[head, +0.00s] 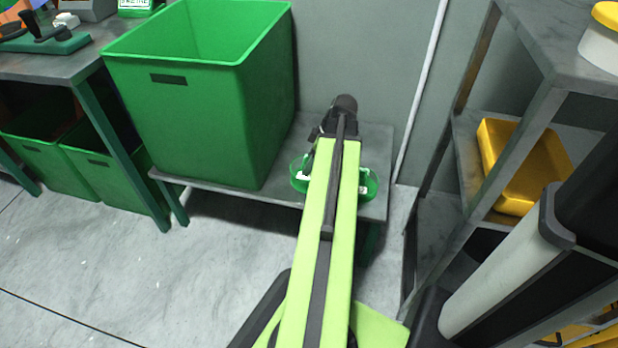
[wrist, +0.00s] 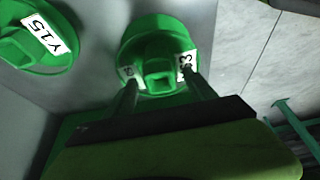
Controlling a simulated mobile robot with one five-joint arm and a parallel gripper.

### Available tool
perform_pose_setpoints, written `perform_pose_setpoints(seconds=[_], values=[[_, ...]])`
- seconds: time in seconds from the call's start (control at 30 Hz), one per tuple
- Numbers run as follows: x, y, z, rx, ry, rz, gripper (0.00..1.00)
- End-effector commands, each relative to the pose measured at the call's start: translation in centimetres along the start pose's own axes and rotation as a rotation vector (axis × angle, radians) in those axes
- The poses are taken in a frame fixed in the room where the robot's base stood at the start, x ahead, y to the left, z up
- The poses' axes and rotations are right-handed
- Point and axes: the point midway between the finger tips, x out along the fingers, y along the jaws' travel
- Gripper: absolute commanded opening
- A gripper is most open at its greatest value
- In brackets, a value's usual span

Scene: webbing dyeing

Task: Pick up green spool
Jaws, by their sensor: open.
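A green spool (wrist: 158,52) with a square raised hub and a white label ending in "3" lies in the wrist view. My gripper (wrist: 160,85) is open, its two dark fingers reaching to either side of this spool's near part. I cannot tell whether they touch it. A second green spool (wrist: 38,38), labelled Y15, lies to the left. In the head view, green spool parts show left (head: 299,172) and right (head: 371,188) of my arm on a low grey table (head: 377,150). My arm hides much of them and my fingertips there.
A large green bin (head: 190,115) stands on the same low table to the left. A grey shelf rack (head: 535,120) with a yellow tray (head: 515,165) is at the right. A wall is behind the table. Floor at the front left is clear.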

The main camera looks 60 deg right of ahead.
Motion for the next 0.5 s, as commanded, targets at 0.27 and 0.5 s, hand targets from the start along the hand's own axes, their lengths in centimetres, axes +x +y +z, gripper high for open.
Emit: perform_pose_setpoints(seconds=[0.27, 0.5], values=[[-0.17, -0.03, -0.09, -0.001, 0.0, -0.001, 0.44], [-0.16, -0.03, -0.1, -0.001, 0.0, -0.001, 0.12]])
